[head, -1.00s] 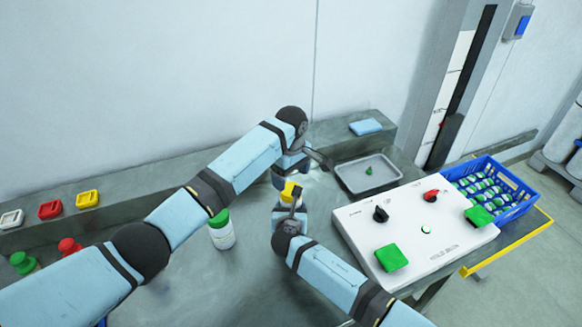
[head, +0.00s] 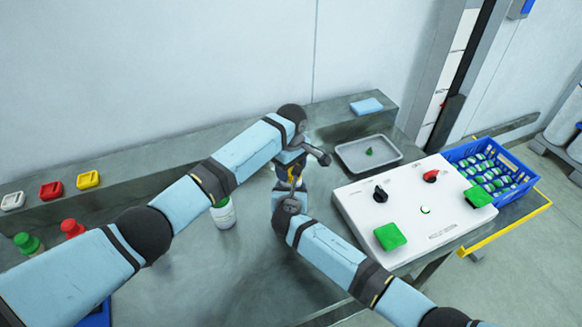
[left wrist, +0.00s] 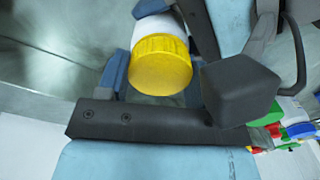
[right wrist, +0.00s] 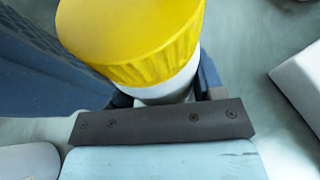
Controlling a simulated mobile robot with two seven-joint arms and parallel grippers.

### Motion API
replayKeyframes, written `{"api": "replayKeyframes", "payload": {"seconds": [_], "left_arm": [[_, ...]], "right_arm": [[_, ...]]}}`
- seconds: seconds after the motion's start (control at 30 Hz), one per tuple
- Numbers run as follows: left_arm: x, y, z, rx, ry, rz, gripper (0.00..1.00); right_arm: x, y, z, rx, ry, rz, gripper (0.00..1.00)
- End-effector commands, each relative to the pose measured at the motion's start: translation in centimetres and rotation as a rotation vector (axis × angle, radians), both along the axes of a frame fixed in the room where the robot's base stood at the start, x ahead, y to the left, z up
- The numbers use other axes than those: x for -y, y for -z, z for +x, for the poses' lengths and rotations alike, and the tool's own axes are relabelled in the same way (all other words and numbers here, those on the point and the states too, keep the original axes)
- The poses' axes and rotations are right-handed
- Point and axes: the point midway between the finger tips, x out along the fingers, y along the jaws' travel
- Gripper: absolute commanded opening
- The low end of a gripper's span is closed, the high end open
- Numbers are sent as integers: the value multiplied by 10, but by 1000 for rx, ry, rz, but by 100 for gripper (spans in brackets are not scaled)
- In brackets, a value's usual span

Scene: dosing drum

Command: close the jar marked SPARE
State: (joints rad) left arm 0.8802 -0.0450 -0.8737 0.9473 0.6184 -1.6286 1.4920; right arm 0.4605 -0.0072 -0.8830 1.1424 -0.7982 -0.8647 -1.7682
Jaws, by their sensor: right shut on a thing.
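A white jar (right wrist: 165,92) with a yellow lid (right wrist: 130,30) stands in the right wrist view. My right gripper (head: 291,190) is shut on the jar's body below the lid. In the left wrist view the same yellow lid (left wrist: 160,65) shows between the fingers of my left gripper (left wrist: 155,80). That gripper is open, with a small gap beside the lid. In the head view the arms nearly hide the jar. No SPARE marking is readable, and I cannot tell how tightly the lid sits.
Another white jar (head: 223,215) stands to the left, partly behind my left arm. A grey tray (head: 345,160) with a small green item and a white control panel (head: 350,205) with knobs lie right. A blue crate (head: 520,172) is farther right. Red and green containers are far left.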

Motion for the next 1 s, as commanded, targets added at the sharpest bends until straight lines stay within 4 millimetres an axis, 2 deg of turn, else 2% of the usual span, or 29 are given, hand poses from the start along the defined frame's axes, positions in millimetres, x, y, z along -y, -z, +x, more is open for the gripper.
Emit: {"api": "replayKeyframes", "payload": {"seconds": [0.17,0.5,0.6,0.73,0.97,1.0], "left_arm": [[0,0,0,0,69,-1,32],[0,0,0,0,701,-9,32],[0,0,0,0,822,-10,32],[0,0,0,0,884,-11,32],[0,0,0,0,886,-11,32],[0,0,0,0,886,-11,62]], "right_arm": [[0,0,0,0,0,0,0],[0,0,0,-1,0,0,0],[0,0,0,-1,0,0,0],[0,0,0,-1,0,0,0],[0,0,0,-1,0,0,0],[0,0,0,-1,0,0,0]]}}
